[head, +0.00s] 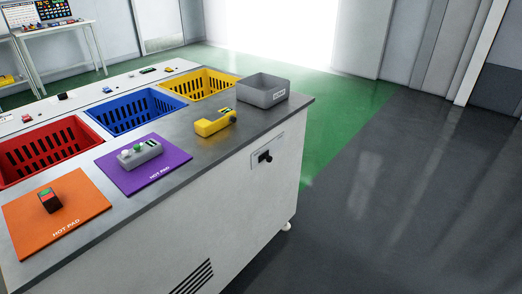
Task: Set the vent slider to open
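What looks like the vent slider is a small black knob (265,156) on a pale plate (256,165). The plate is mounted on the white side panel of the counter, just below the top edge and near the right corner. The knob stands near the middle of the plate. Its markings are too small to read, so I cannot tell its setting. Neither of my grippers is in view.
The grey countertop holds an orange hot pad (85,207), a purple hot pad (165,177), a yellow device (210,126) and a grey bin (262,97). Red, blue and yellow baskets sit behind. A dark vent grille (195,278) is low on the panel. The floor at right (400,200) is clear.

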